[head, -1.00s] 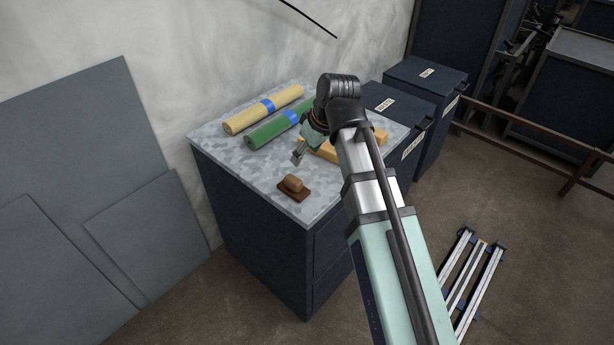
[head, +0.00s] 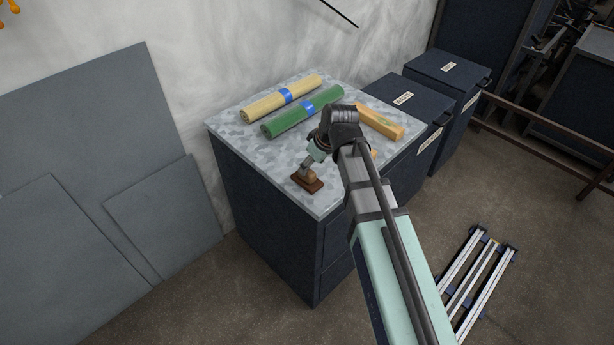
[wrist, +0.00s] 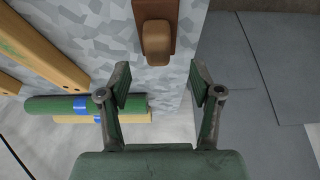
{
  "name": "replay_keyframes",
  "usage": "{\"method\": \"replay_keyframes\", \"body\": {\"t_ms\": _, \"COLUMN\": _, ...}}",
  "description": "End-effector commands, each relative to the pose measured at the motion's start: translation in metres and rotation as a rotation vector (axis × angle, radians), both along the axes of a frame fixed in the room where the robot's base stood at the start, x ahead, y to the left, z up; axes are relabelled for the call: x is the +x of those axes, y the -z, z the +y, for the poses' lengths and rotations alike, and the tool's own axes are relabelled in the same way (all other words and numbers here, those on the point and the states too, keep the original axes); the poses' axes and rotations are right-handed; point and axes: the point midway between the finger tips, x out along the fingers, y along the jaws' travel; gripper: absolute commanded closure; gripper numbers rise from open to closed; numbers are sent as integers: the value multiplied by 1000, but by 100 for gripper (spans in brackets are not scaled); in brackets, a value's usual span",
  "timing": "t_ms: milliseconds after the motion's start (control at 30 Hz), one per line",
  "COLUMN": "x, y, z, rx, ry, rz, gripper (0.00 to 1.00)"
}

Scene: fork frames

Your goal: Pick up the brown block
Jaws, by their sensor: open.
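The brown block (head: 312,187), a dark brown base with a lighter rounded grip on top, lies near the front left edge of the speckled grey cabinet top. It also shows at the top middle of the wrist view (wrist: 157,42). My gripper (head: 305,168) is low over the cabinet top, right by the block; the head view does not show clearly whether they touch. In the wrist view my gripper (wrist: 158,82) has its two fingers wide apart with nothing between them. The block lies ahead of the fingertips, roughly in line with the gap.
A green roll (head: 300,112) and a yellow roll (head: 280,98), both with blue bands, lie at the back of the cabinet top (head: 235,133). An orange wooden beam (head: 380,121) lies at the right. Grey panels (head: 80,150) lean on the wall at left.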

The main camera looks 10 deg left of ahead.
Motion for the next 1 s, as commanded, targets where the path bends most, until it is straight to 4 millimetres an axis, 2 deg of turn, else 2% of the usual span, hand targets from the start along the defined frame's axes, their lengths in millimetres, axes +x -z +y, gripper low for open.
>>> {"method": "replay_keyframes", "body": {"t_ms": 367, "x": 6, "y": 16, "z": 6, "rx": 0, "ry": 0, "rz": 1, "gripper": 35}}
{"method": "replay_keyframes", "body": {"t_ms": 767, "x": 18, "y": 52, "z": 18, "rx": 0, "ry": -1, "rz": 1, "gripper": 35}}
{"method": "replay_keyframes", "body": {"t_ms": 1000, "x": 19, "y": 57, "z": 19, "rx": 0, "ry": -1, "rz": -2, "gripper": 35}}
